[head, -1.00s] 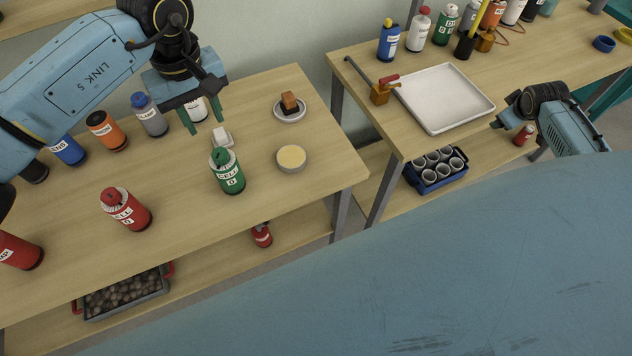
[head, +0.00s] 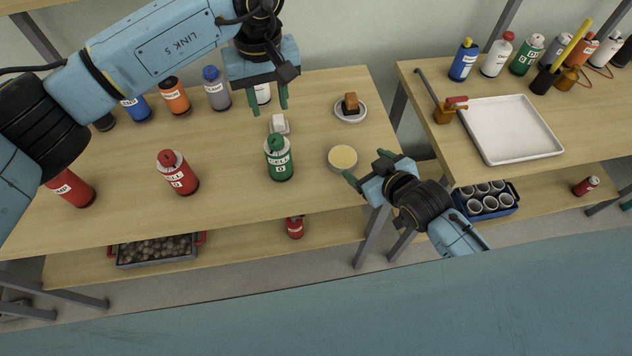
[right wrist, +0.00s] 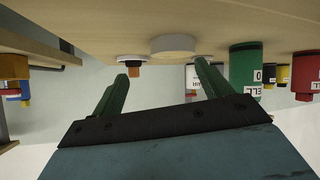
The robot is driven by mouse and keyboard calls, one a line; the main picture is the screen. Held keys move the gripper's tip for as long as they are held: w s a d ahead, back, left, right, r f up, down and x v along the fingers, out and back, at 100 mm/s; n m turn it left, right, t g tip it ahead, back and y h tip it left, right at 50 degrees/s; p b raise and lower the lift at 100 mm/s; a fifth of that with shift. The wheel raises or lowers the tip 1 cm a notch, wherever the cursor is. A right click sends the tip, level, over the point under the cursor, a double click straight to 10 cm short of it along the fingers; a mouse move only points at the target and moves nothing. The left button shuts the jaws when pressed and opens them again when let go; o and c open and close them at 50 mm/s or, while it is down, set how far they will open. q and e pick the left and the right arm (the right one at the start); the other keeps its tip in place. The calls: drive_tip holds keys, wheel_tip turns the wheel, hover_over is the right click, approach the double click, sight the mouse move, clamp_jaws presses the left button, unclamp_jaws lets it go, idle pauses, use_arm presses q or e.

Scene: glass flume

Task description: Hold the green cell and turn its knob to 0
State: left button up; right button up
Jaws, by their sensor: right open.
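The green cell (head: 279,165) stands upright on the left bench, with a green knob (head: 275,142) on top and a white label. In the right wrist view the green cell (right wrist: 244,70) appears upside down, right of the fingers. My left gripper (head: 268,99) is open and empty, fingers pointing down, above the bench behind the green cell. My right gripper (head: 367,165) is open and empty near the bench's right front corner, right of the cell and apart from it. Its fingers also show in the right wrist view (right wrist: 161,75). The knob's setting is too small to read.
Between cell and right gripper stands a round tin (head: 342,159). A red cell (head: 177,173) stands to the left. A white tray (head: 511,130) lies on the right bench.

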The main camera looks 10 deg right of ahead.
sight(276, 139)
drive_tip(key=s+a+r+y, duration=0.2)
drive_tip(key=a, duration=0.5)
drive_tip(key=s+a+r+y, duration=0.1)
drive_tip(key=s+a+r, duration=0.2)
drive_tip(key=a, duration=0.3)
drive_tip(key=shift+t, duration=0.4)
drive_tip(key=x, duration=1.3)
drive_tip(key=shift+a+f, duration=0.1)
drive_tip(key=shift+a, duration=0.15)
use_arm(q)
drive_tip(key=shift+o, duration=0.2)
use_arm(e)
drive_tip(key=c, duration=1.1)
use_arm(q)
drive_tip(key=shift+o, duration=0.6)
drive_tip(key=shift+f+m+t, duration=0.3)
drive_tip(key=shift+f+t, duration=0.25)
drive_tip(key=shift+t, duration=0.15)
drive_tip(key=shift+s+f+m+t, duration=0.2)
drive_tip(key=shift+f+m+t, duration=0.3)
drive_tip(key=shift+f+t, duration=0.35)
drive_tip(key=shift+f, duration=3.6)
